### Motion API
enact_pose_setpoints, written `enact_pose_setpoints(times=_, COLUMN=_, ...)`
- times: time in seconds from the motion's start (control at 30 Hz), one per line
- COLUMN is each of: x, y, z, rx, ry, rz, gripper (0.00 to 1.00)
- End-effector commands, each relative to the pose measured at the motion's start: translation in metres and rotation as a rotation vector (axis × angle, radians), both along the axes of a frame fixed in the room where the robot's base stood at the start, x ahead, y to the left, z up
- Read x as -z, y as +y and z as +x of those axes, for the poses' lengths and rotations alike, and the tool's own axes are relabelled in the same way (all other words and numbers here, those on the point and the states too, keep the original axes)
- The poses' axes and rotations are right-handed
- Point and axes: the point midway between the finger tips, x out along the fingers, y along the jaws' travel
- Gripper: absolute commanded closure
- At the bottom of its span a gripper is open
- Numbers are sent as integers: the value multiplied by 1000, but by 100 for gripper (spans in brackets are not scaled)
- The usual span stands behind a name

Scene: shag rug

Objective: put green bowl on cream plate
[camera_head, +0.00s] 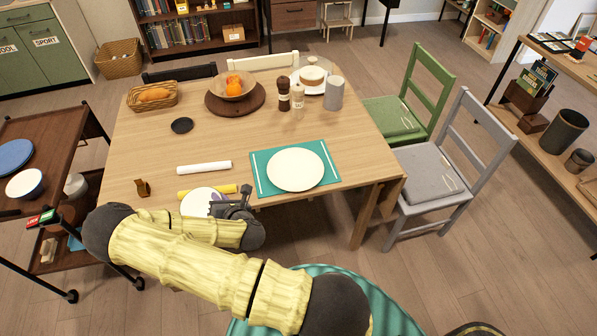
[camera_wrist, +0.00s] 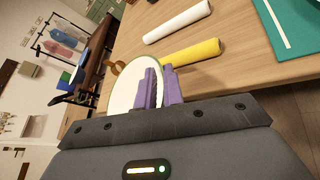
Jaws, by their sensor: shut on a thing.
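The green bowl (camera_head: 196,201) shows a white inside and a thin green rim, near the front edge of the table. It also shows in the wrist view (camera_wrist: 122,92). My gripper (camera_head: 217,209) is shut on the near side of its rim, with purple fingers (camera_wrist: 161,85) in the wrist view. Whether the bowl touches the table is unclear. The cream plate (camera_head: 295,169) lies empty and flat on a teal placemat (camera_head: 328,176), to the right of my gripper.
A yellow roll (camera_head: 228,189) lies right behind the bowl and a white roll (camera_head: 204,167) farther back. A brown ring (camera_head: 143,187) stands at left. A black coaster (camera_head: 182,125), a wooden fruit bowl (camera_head: 240,93) and shakers (camera_head: 283,93) stand farther back.

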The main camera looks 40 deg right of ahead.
Motion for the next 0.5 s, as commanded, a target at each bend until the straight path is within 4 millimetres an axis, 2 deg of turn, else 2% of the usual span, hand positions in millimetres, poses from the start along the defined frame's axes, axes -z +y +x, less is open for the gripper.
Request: enact_pose_setpoints(times=0.5, x=49, y=3, z=-38, rx=-6, ry=1, rz=1, gripper=100)
